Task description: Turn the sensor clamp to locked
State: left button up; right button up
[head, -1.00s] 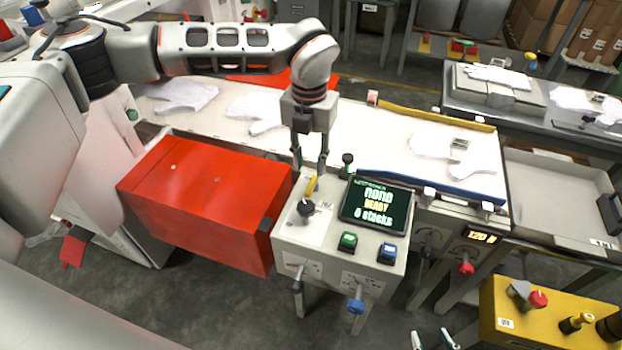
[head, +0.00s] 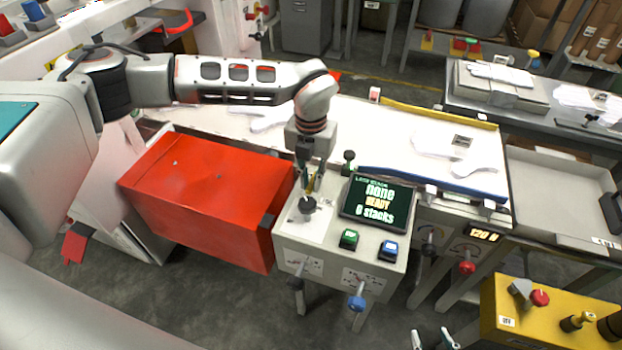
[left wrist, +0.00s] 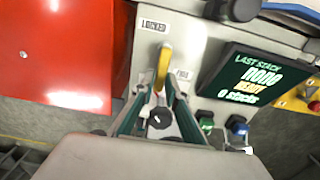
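The sensor clamp is a yellow lever (left wrist: 162,68) on a black hub on the light console top. In the left wrist view a LOCKED label (left wrist: 153,25) is above its tip and a FREE label (left wrist: 182,75) is to its right. The lever points up, a little right of the LOCKED label. My left gripper (head: 315,188) is low over the console. Its fingertips, also in the left wrist view (left wrist: 161,88), stand close on either side of the lever; whether they press on it is unclear. My right gripper (head: 431,340) is open and empty at the bottom edge.
A red box (head: 205,195) stands left of the console (head: 335,262). The screen (head: 377,201), reading none, READY, is right of the lever. A green button (head: 348,238), a blue button (head: 388,249) and a black knob (head: 348,158) are close by.

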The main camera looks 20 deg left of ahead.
pick_arm(q)
grip_shut()
jog(key=shift+a+r+m+p, duration=0.1)
jog(key=shift+a+m+p, duration=0.35)
jog(key=shift+m, duration=0.45)
jog(key=shift+w+a+m+p, duration=0.15)
jog(key=shift+m+p, duration=0.15)
jog(key=shift+m, duration=0.3)
jog(key=shift+w+a+m+p, duration=0.15)
jog(key=shift+m+p, duration=0.15)
jog(key=shift+m, duration=0.3)
jog(key=m, duration=0.1)
jog(key=a+m+p, duration=0.1)
jog(key=m, duration=0.2)
jog(key=shift+w+a+m, duration=0.15)
jog(key=shift+w+m, duration=0.15)
jog(key=shift+w, duration=0.05)
jog(key=m, duration=0.2)
jog(key=w+m+p, duration=0.1)
jog(key=m, duration=0.1)
jog(key=shift+w+a+m, duration=0.2)
jog(key=shift+a+m, duration=0.1)
jog(key=shift+a, duration=0.1)
jog(key=shift+w+a+m+p, duration=0.15)
jog(key=shift+w+m, duration=0.25)
jog(key=shift+m, duration=0.7)
jog(key=shift+w+m+p, duration=0.25)
jog(key=shift+w+m, duration=0.1)
jog(key=shift+m, duration=0.75)
